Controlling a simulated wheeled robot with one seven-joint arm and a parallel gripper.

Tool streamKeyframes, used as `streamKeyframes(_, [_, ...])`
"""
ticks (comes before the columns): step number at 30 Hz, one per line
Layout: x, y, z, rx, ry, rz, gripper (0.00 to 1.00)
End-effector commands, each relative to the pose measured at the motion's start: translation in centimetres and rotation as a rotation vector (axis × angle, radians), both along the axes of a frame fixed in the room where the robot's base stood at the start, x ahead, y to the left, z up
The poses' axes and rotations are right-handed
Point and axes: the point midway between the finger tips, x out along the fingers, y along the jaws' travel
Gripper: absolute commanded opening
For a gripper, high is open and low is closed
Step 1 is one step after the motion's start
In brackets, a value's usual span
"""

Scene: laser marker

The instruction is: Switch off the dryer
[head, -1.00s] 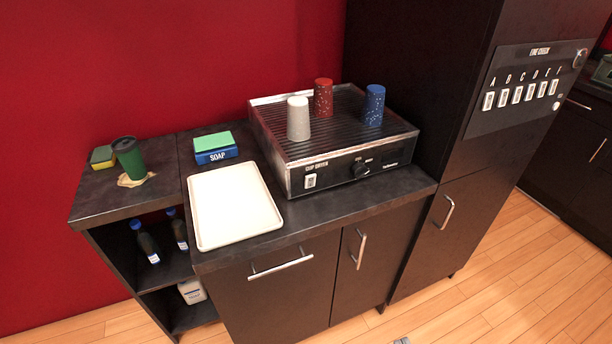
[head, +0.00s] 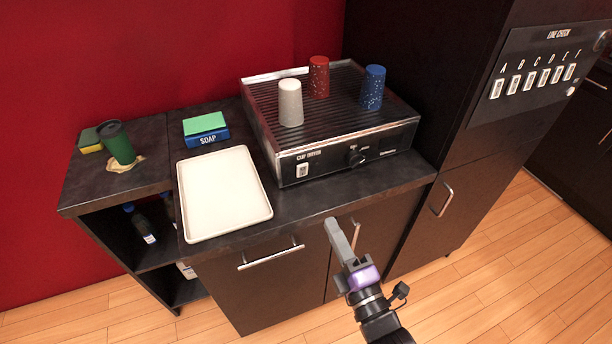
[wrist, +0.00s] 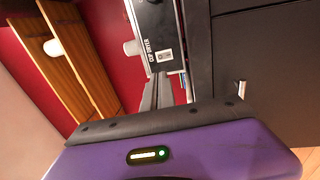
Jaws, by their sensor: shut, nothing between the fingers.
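The cup dryer (head: 345,168) is a dark box with a ribbed top and metal trim, standing on the counter. Its front panel has a white rocker switch (head: 302,170) at the left and a black knob (head: 355,157) further right. The switch also shows in the wrist view (wrist: 164,56), near the fingertips in the picture; its position is too small to tell. My gripper (head: 335,226) is shut and empty, in front of the cabinet doors and below the dryer's front panel, apart from it. White, red and blue cups stand upside down on the dryer.
A white tray (head: 222,192) lies left of the dryer, with a soap box (head: 206,134) and green sponge behind it. A green cup (head: 118,143) stands on the left shelf unit. A tall cabinet with a switch panel (head: 538,80) stands right.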

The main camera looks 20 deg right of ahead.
Motion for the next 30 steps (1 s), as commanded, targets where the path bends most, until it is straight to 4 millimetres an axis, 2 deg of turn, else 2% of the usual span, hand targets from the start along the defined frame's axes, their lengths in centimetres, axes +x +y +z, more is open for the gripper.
streamKeyframes(10, [0.1,0.0,0.1,-0.003,-0.001,0.000,0.00])
streamKeyframes(14, [0.9,0.0,0.3,-0.003,-0.002,0.000,0.00])
streamKeyframes(17, [2.3,0.0,0.7,-0.003,-0.004,0.001,0.00])
streamKeyframes(30, [10.5,0.0,2.0,-0.001,-0.002,0.000,0.00])
